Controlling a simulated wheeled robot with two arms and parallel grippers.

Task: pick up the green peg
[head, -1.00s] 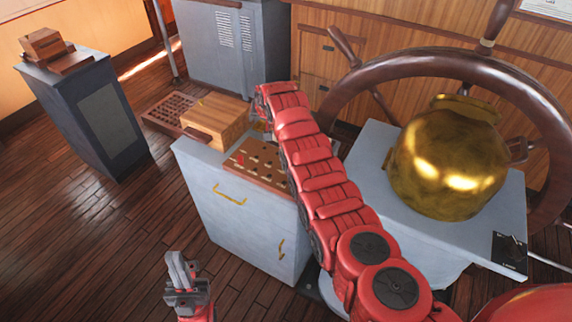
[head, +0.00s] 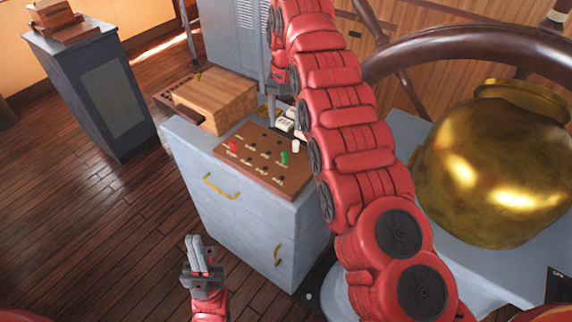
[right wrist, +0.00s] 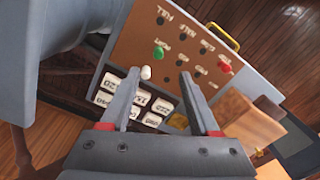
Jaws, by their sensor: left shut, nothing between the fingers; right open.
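The green peg (head: 284,157) stands upright in a brown pegboard (head: 262,178) on top of the grey cabinet. In the right wrist view the green peg (right wrist: 158,53) is beyond my right gripper (right wrist: 158,78), which is open and empty, its fingers pointing towards the board. A white peg (right wrist: 146,72) is nearer, by the left fingertip; it also shows in the head view (head: 295,146). In the head view my right arm hides most of the right gripper. My left gripper (head: 197,242) is shut and empty, low in front of the cabinet.
A red peg (head: 233,147) stands at the board's left. White labelled blocks (right wrist: 150,104) lie beside the board. A wooden box (head: 215,98) stands behind it. A brass vessel (head: 490,170) and ship's wheel (head: 480,62) are at the right.

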